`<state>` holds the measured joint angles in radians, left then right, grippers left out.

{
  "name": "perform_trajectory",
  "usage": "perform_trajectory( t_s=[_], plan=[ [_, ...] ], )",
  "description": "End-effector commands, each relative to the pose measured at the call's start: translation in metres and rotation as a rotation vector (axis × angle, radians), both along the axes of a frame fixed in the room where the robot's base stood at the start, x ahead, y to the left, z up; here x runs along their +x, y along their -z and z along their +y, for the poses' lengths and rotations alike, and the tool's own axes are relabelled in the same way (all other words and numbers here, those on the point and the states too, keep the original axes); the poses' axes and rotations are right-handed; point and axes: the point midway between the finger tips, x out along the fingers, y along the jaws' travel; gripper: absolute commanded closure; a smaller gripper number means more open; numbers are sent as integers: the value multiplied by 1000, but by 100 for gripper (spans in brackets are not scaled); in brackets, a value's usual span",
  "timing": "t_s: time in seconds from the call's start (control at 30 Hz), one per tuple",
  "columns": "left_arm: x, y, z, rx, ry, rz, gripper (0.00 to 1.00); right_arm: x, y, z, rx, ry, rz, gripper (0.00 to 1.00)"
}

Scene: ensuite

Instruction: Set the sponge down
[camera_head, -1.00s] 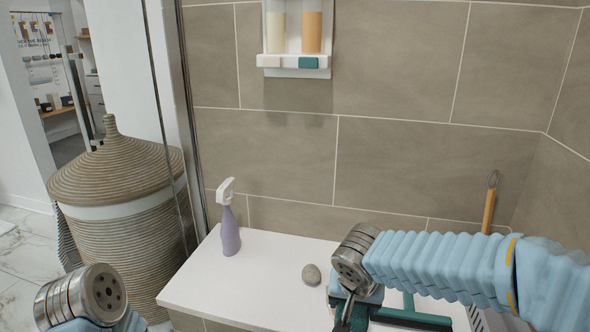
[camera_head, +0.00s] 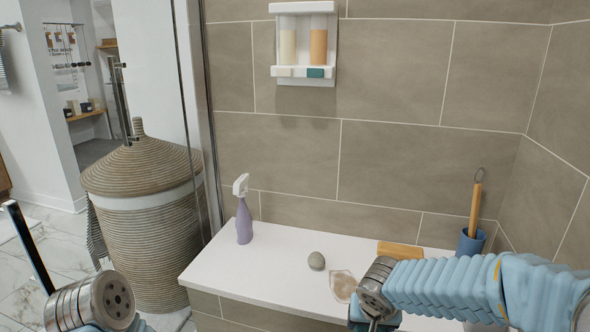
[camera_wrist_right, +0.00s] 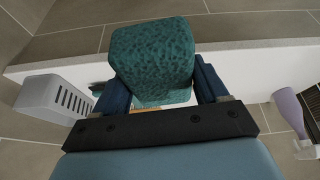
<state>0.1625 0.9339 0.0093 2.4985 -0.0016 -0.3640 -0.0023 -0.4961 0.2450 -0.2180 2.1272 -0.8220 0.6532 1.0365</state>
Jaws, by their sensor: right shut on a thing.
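The teal sponge (camera_wrist_right: 152,55) is a thick speckled block in the right wrist view. My right gripper (camera_wrist_right: 155,90) is shut on it, with one dark blue finger on each side. In the head view my right arm comes in from the right, and its gripper (camera_head: 374,322) is near the bottom edge, over the front of the white bench (camera_head: 265,262). The sponge is not clearly visible there. I cannot tell whether it touches the bench. My left wrist shows at the lower left of the head view, but its fingers do not.
On the bench stand a lavender spray bottle (camera_head: 244,222), a grey stone (camera_head: 316,261), a beige patterned piece (camera_head: 343,286), a wooden-backed item (camera_head: 400,250) and a blue cup (camera_head: 470,243) with a handled tool. A wicker basket (camera_head: 150,240) stands left. Bench between bottle and stone is clear.

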Motion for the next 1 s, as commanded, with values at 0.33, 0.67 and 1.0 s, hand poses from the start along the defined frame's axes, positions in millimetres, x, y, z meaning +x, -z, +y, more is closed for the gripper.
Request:
perform_trajectory(
  t_s=[0.33, 0.67, 1.0],
  plan=[
    [-1, -10, -3, -4, 6, 3, 2, 7, 69, -38, 11, -152, 15, 56],
    [-2, -10, -4, -5, 7, 3, 2, -14, 107, -47, -5, -174, 14, 56],
    [-2, -10, -3, -5, 6, 2, 2, -36, 130, -41, 17, -184, 15, 56]
  ],
)
